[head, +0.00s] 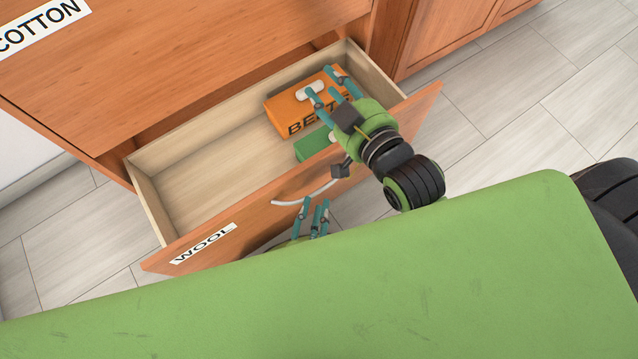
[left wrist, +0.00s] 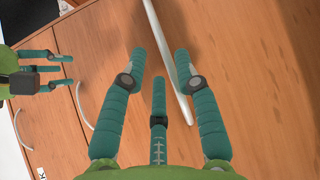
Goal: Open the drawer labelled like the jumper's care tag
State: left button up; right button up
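The drawer labelled WOOL (head: 205,243) is pulled out in the head view, its inside showing. Its white curved handle (head: 292,201) is on the front. My left gripper (head: 313,205) is low at the drawer front, close to the handle. In the left wrist view its fingers (left wrist: 160,75) are apart, and a white handle bar (left wrist: 155,25) runs between them without visible clamping.
An orange box (head: 284,112) with black lettering and a green box (head: 312,146) lie in the drawer's right part. Its left part is empty. A COTTON label (head: 40,25) marks the closed front above. Another wooden cabinet (head: 440,40) stands right. Tiled floor (head: 500,110) is clear there.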

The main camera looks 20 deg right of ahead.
pick_arm(q)
jog(key=v, duration=0.7)
jog(key=shift+s+a, duration=0.1)
jog(key=shift+s, duration=0.05)
